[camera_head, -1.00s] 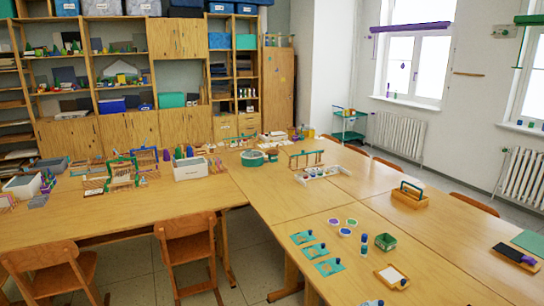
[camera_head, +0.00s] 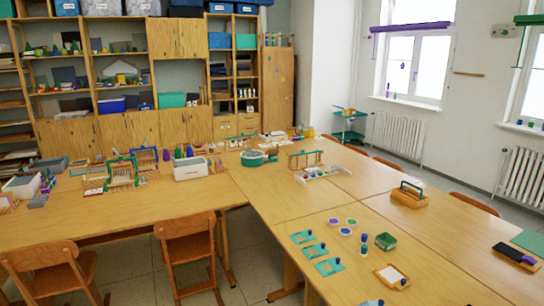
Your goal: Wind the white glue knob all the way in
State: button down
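I cannot pick out a white glue knob in this wide view; anything that small is too tiny to tell. Small blue-topped upright items (camera_head: 364,240) stand on the right-hand table (camera_head: 300,210), and I cannot tell whether any is glue. A small wooden tray with a white pad (camera_head: 391,274) lies near the front of that table, with a blue-topped item at its edge. My gripper is not in view.
Teal cards (camera_head: 328,267), a green box (camera_head: 386,242) and a wooden carrier (camera_head: 408,195) sit on the right-hand table. A white bin (camera_head: 190,170) and racks crowd the left-hand table (camera_head: 90,215). Chairs (camera_head: 188,250) stand at its front. Bare wood lies between the groups.

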jog(key=shift+r, duration=0.45)
jog(key=c, duration=0.8)
grip_release()
jog(key=shift+o, duration=0.2)
